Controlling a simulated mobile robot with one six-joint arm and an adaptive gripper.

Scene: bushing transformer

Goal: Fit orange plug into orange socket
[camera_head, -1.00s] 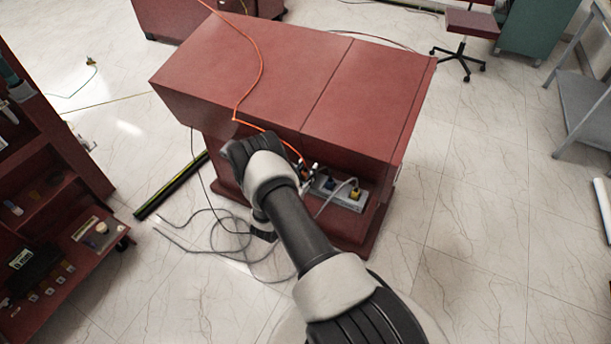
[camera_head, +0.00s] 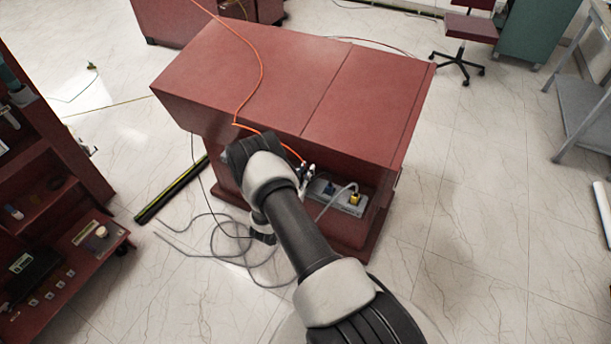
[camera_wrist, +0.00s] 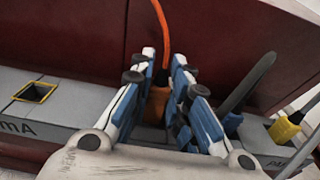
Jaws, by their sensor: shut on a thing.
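My gripper (camera_wrist: 165,62) is shut on the orange plug (camera_wrist: 158,103), which sits between its blue and white fingers in the wrist view. The orange cable (camera_wrist: 159,18) rises from the plug. The plug's lower end is hidden by the fingers and palm, so I cannot tell whether it touches the grey socket strip (camera_wrist: 70,100). A square open socket with a yellow-orange rim (camera_wrist: 35,92) is on the strip, left of my gripper. In the head view my gripper (camera_head: 307,172) is small, at the front of the red cabinet, above the strip's left part.
A yellow plug (camera_wrist: 284,130) and a dark grey plug or cable (camera_wrist: 247,88) stand on the strip right of my gripper. The red cabinet (camera_head: 365,100) overhangs the strip. Loose grey cables (camera_head: 215,230) lie on the floor to the left.

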